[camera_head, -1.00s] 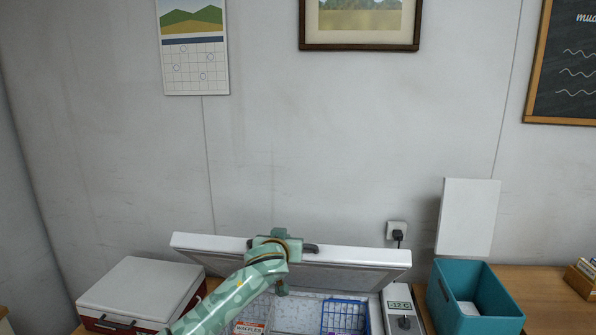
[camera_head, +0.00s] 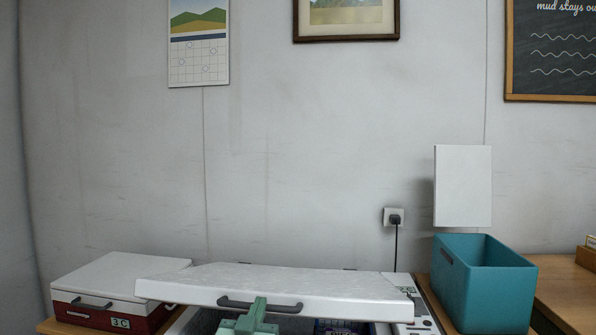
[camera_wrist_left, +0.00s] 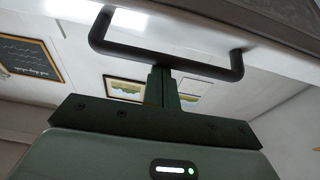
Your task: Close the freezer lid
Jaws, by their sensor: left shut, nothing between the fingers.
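The white freezer lid (camera_head: 285,284) is partly open, tilted low over the freezer, with a gap below its front edge. Its dark handle (camera_head: 260,305) is on the front edge. My left gripper (camera_head: 257,312) is at the handle, its shut fingers pointing up in front of the bar. In the left wrist view the shut fingers (camera_wrist_left: 160,85) reach up to the handle bar (camera_wrist_left: 165,58); I cannot tell whether they touch it. Part of the freezer's inside (camera_head: 340,327) shows under the lid. My right gripper is not in view.
A red and white cool box (camera_head: 108,290) stands left of the freezer, close to the lid's left end. A teal bin (camera_head: 490,290) stands on the right. A white panel (camera_head: 463,186) is behind the bin, and a plug (camera_head: 394,218) is in the wall.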

